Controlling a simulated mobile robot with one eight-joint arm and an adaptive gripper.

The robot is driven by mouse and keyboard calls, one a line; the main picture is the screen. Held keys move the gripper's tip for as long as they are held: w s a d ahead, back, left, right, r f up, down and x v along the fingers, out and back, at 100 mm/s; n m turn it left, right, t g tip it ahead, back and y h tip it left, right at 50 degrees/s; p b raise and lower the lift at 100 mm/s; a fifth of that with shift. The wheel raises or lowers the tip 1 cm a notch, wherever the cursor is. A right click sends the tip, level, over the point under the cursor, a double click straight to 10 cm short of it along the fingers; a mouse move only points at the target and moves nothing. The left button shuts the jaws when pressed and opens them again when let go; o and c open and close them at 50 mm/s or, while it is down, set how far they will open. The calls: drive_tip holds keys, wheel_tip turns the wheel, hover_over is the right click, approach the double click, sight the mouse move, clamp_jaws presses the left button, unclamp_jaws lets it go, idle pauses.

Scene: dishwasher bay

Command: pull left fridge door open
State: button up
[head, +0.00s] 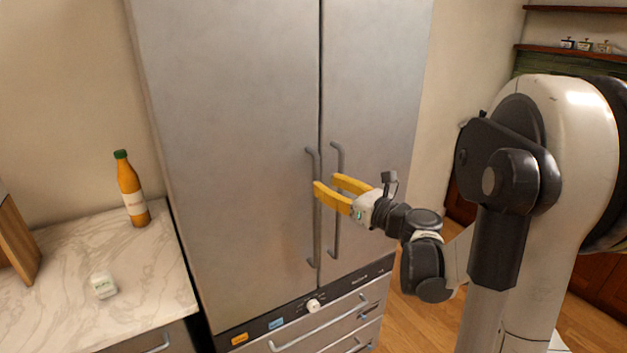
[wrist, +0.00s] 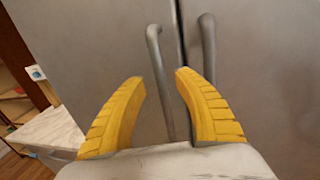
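The left fridge door (head: 230,140) is grey metal and shut, flush with the right door (head: 375,90). Its vertical bar handle (head: 311,165) is at its right edge, beside the centre seam. My gripper (head: 326,187) is in front of the handles, its yellow fingers open. In the wrist view, the left door's handle (wrist: 158,62) shows between the open fingertips (wrist: 160,77), with visible gaps on both sides. The right door's handle (wrist: 208,45) lies to the right, partly hidden by the right finger. Whether the fingertips reach past the left bar is unclear.
A marble counter (head: 140,265) stands left of the fridge, with an orange bottle (head: 132,190) and a small white-green item (head: 103,286) on it. Wooden floor shows at right.

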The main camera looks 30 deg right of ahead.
drive_tip(key=x, duration=0.4)
drive_tip(key=shift+w, duration=0.15)
clamp_jaws()
